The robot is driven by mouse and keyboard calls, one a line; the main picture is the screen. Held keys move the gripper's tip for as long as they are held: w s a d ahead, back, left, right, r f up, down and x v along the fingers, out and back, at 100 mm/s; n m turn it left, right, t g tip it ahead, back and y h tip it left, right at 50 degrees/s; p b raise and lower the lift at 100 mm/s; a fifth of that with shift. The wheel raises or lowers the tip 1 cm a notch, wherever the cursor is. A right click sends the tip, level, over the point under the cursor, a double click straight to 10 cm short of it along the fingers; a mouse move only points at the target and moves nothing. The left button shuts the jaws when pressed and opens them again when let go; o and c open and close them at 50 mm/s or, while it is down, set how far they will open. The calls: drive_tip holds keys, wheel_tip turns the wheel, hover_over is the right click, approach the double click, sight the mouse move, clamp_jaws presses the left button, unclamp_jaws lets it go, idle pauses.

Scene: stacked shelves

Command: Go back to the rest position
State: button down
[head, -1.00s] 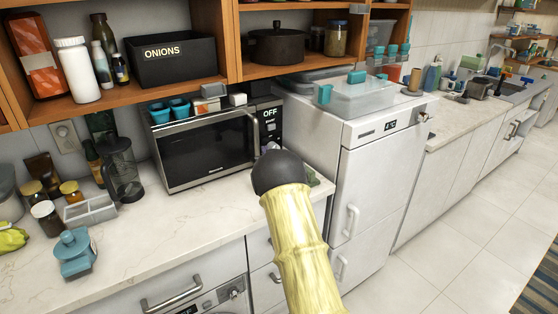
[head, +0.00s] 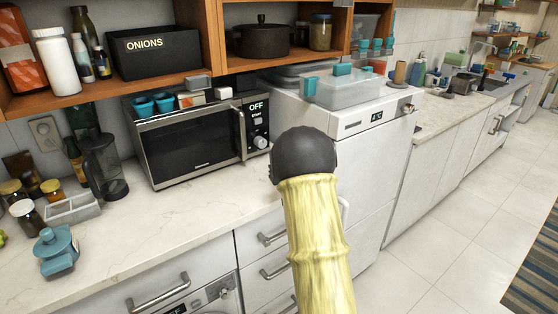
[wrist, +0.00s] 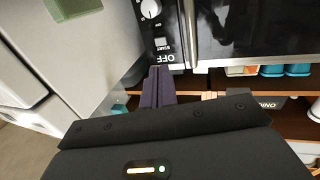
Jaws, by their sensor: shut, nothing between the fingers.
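My arm, in a yellow sleeve with a black rounded end, rises from the bottom middle of the head view. It stands in front of the counter and the white fridge, and it hides my gripper there. In the wrist view, my gripper (wrist: 157,76) shows as dark fingers beyond the black wrist housing. The fingers are together, with nothing between them. The microwave (head: 193,149) stands on the counter, and its panel reads OFF. It also shows upside down in the wrist view (wrist: 262,30), beyond the fingers.
The white fridge (head: 370,160) stands right of the microwave, with clear plastic boxes (head: 345,90) on top. Wooden shelves (head: 120,92) hang above, holding an ONIONS box (head: 155,52) and a pot (head: 262,38). The floor (head: 460,225) at right is clear.

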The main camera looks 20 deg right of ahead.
drive_tip(key=shift+s+d, duration=0.1)
drive_tip(key=shift+d, duration=0.35)
drive_tip(key=s+a+f+g+p, duration=0.1)
drive_tip(key=s+a+g, duration=0.4)
drive_tip(key=s, duration=0.6)
drive_tip(key=s+a+f+g+p, duration=0.1)
drive_tip(key=s+a+g+p, duration=0.2)
drive_tip(key=s+a+g, duration=0.2)
drive_tip(key=s+a+f+g+y+p, duration=0.1)
drive_tip(key=s+a+g, duration=0.4)
drive_tip(key=s, duration=1.4)
drive_tip(key=a+p, duration=0.1)
drive_tip(key=a, duration=0.3)
drive_tip(key=shift+a+n, duration=0.2)
drive_tip(key=shift+n, duration=0.2)
drive_tip(key=shift+s, duration=0.1)
